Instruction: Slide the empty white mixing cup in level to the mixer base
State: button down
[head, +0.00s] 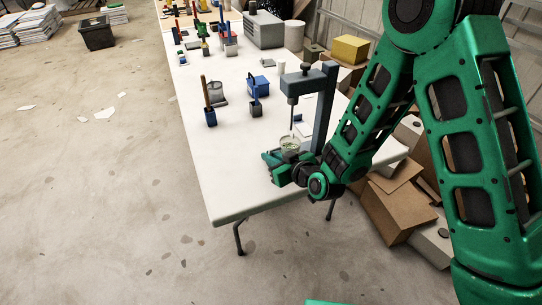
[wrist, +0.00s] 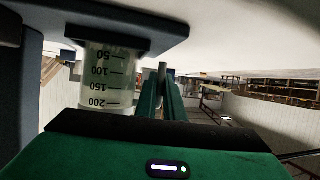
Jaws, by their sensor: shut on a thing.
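The mixing cup (head: 290,144) is pale and translucent and stands under the mixer's head and its thin shaft. In the wrist view the cup (wrist: 106,80) shows black marks from 50 to 200 and seems upright against the dark mixer base (wrist: 130,22). I cannot tell whether it rests on the base or hangs just above it. The mixer (head: 303,84) is blue-grey with a tall post. My green gripper (head: 283,164) is low beside the cup; its fingers (wrist: 162,98) are shut on a narrow pale part, apparently the cup's handle. The cup's inside is not clear.
The white table (head: 235,165) is bare left of the mixer and along its near edge. Cardboard boxes (head: 395,207) lie on the floor at right, below my arm.

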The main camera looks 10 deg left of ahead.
jog(key=c, duration=1.3)
grip_release()
jog(key=shift+d, duration=0.15)
jog(key=shift+v, duration=3.4)
jog(key=shift+s, duration=0.15)
